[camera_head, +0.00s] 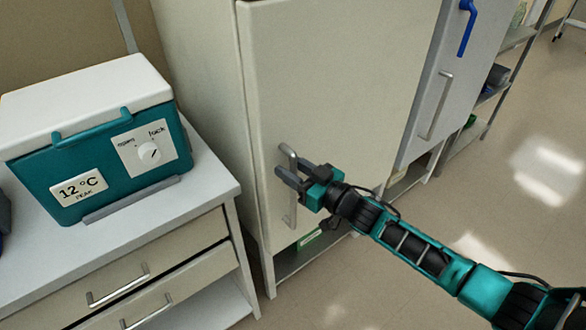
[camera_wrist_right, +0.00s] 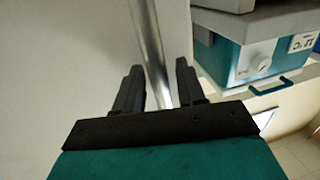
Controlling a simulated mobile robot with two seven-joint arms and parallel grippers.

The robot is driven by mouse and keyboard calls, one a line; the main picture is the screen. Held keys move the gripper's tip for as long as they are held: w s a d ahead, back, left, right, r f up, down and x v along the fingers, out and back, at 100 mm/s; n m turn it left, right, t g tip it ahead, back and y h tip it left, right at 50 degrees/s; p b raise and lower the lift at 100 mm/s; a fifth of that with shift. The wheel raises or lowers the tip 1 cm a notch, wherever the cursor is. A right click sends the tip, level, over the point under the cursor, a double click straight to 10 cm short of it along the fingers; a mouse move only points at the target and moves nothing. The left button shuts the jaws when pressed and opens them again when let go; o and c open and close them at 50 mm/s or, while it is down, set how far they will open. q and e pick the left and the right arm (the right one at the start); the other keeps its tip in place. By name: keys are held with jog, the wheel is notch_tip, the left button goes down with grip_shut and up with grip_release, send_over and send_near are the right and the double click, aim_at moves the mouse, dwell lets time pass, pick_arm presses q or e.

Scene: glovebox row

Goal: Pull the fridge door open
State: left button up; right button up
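The fridge door (camera_head: 330,80) is a tall beige panel in the middle of the head view, and it looks closed against its cabinet. Its upright metal handle (camera_head: 291,212) is near the door's left edge. My right gripper (camera_head: 283,173) is at the handle and hides part of it. In the right wrist view the handle bar (camera_wrist_right: 148,40) runs between the two dark fingers (camera_wrist_right: 158,85). The fingers are apart, with a gap showing on each side of the bar. My left gripper is not in view.
A teal cool box (camera_head: 95,150) with a white lid stands on a drawer unit (camera_head: 150,250) left of the fridge. A grey cabinet door (camera_head: 440,70) with its own handle is to the right. Open floor (camera_head: 500,190) lies in front and to the right.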

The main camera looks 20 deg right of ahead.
grip_shut()
dwell(0.4)
